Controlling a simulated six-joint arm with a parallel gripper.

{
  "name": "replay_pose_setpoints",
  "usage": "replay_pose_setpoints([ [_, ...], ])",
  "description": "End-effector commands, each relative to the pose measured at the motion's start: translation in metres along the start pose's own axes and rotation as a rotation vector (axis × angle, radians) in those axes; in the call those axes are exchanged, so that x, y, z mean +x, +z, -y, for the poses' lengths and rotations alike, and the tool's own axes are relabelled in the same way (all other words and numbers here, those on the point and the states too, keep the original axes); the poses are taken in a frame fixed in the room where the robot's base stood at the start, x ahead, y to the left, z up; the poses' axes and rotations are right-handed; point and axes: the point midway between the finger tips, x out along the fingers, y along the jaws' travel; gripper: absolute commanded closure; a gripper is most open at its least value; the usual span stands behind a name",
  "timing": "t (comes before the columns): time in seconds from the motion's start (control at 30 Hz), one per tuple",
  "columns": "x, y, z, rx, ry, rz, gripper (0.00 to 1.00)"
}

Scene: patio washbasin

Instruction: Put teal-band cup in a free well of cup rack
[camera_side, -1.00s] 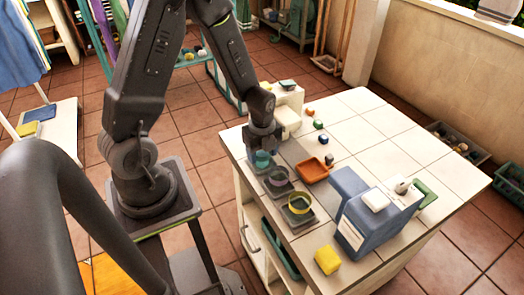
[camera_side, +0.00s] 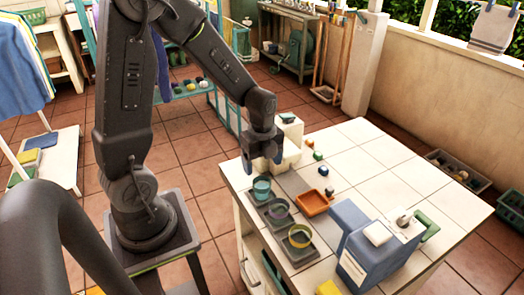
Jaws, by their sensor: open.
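The teal-band cup (camera_side: 262,189) sits in the far-end well of the dark grey cup rack (camera_side: 305,258) on the tiled counter, and looks upright.
An orange dish (camera_side: 314,203) lies right of the rack. A blue box (camera_side: 362,248) stands near the counter's front, with a yellow sponge (camera_side: 328,288) at the front edge. Several small items line the back, including a green one (camera_side: 318,155).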

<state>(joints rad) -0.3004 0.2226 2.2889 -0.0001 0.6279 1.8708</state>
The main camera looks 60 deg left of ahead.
Motion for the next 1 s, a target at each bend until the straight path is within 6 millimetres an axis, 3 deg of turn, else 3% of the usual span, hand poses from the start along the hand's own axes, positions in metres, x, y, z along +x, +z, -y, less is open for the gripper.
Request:
replay_pose_setpoints([
  [0.1,-0.021,0.0,0.001,0.0,-0.004,0.001,0.21],
  [0.33,-0.041,-0.002,-0.001,-0.016,-0.006,0.002,0.21],
  [0.47,-0.061,-0.012,-0.005,-0.141,-0.051,0.01,0.21],
  [0.8,-0.142,-0.063,-0.052,-0.889,-0.29,-0.099,0.21],
  [1.0,-0.17,-0.084,-0.086,-1.29,-0.37,-0.261,0.21],
])
